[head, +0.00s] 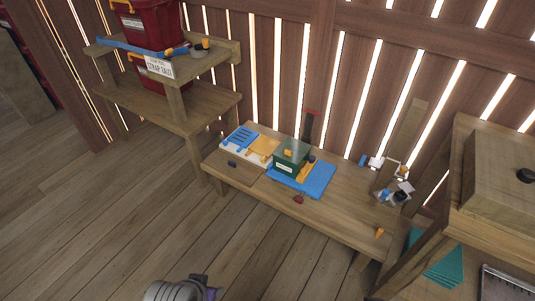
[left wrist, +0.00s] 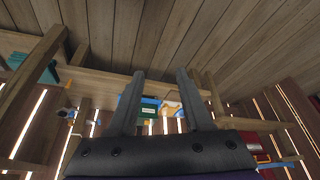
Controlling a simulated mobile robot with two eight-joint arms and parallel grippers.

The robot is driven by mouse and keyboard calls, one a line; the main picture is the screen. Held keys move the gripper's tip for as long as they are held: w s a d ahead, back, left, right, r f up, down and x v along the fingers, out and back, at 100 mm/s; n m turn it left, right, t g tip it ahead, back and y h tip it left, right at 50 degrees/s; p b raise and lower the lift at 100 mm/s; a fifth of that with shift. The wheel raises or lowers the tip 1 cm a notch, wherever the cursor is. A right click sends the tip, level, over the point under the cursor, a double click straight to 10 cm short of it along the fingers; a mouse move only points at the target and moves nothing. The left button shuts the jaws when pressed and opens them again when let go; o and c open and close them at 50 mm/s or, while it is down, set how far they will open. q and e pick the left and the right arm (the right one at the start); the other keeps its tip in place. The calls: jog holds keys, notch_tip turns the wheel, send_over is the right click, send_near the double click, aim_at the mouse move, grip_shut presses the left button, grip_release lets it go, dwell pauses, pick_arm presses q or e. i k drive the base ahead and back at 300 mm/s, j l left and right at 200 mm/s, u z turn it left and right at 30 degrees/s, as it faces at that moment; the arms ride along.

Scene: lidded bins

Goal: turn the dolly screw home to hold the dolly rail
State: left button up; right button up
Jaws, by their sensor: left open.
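A low wooden bench (head: 337,216) carries a blue mat (head: 317,186). On the mat stands a green box (head: 288,166) with a white label, and a yellow-orange piece (head: 306,170) lies beside it. A small red knob-like piece (head: 298,199) is at the bench's front edge, and a small orange piece (head: 379,232) is near its right end. I cannot tell which piece is the dolly screw or the dolly rail. My left gripper (left wrist: 159,74) is open and empty in the left wrist view, well away from the bench. My right gripper is not in view.
A shelf (head: 180,112) with red bins (head: 155,27) stands at the back left. A white-and-blue tray (head: 240,142) and small dark block (head: 232,164) lie on the bench's left. A fixture (head: 394,190) stands at its right. Another table (head: 470,225) is at the right. Floor in front is clear.

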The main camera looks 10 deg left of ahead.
aim_at(312, 159)
jog(key=i+l+u, duration=0.1)
jog(key=i+u, duration=0.35)
jog(key=i+l+u, duration=0.15)
jog(key=u, duration=0.25)
jog(key=i+l, duration=0.45)
jog(key=i, duration=0.1)
